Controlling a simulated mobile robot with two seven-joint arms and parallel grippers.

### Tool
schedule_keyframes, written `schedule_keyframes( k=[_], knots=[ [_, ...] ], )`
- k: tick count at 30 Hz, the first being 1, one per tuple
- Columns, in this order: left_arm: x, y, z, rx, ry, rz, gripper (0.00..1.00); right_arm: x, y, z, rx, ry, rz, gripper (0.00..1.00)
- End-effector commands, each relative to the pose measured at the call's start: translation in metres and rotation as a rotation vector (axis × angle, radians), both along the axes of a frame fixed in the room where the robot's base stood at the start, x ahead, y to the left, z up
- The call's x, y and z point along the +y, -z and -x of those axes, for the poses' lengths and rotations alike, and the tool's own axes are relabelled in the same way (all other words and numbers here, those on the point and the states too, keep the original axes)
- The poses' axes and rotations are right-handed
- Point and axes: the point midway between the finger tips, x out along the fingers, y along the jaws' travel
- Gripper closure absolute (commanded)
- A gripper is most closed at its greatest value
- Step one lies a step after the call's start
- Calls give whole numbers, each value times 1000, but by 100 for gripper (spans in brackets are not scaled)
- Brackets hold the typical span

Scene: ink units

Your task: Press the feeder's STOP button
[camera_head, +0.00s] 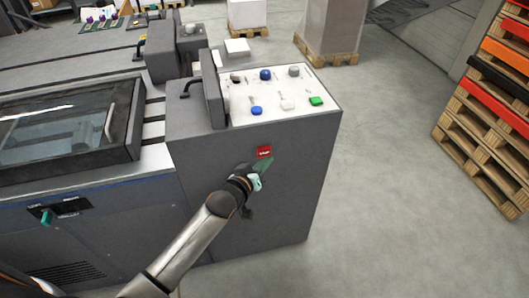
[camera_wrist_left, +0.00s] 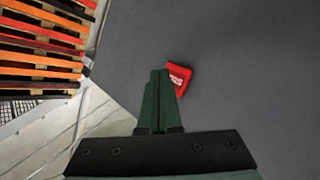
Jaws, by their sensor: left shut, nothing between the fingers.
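The red STOP button (camera_head: 264,151) is a small red block with pale lettering on the front face of the grey feeder cabinet (camera_head: 220,185). In the left wrist view the button (camera_wrist_left: 180,78) lies just to the right of my fingertips. My left gripper (camera_head: 266,163) is shut and empty, its green fingers just below the button in the head view. The shut fingers (camera_wrist_left: 158,75) also show in the wrist view, with their tips close beside the button's left edge. I cannot tell whether they touch it. My right gripper is not in view.
The cabinet top holds a white panel (camera_head: 275,85) with blue, white, green and dark knobs. A lidded machine bay (camera_head: 65,125) with a handle is at left. Stacked pallets (camera_head: 495,100) stand at right. The floor (camera_head: 385,180) between is clear.

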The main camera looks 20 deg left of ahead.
Motion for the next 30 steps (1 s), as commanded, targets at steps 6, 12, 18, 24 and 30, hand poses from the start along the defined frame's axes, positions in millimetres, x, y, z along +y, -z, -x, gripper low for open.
schedule_keyframes(
  k=[6,12,18,24,30],
  knots=[
    [0,0,0,0,0,0,100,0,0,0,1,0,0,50],
    [0,0,0,0,0,0,100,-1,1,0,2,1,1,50],
    [0,0,0,0,0,0,100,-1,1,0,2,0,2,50],
    [1,0,-2,0,0,-1,100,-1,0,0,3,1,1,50],
    [5,-1,-7,-1,0,-1,100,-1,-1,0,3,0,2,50]
  ],
)
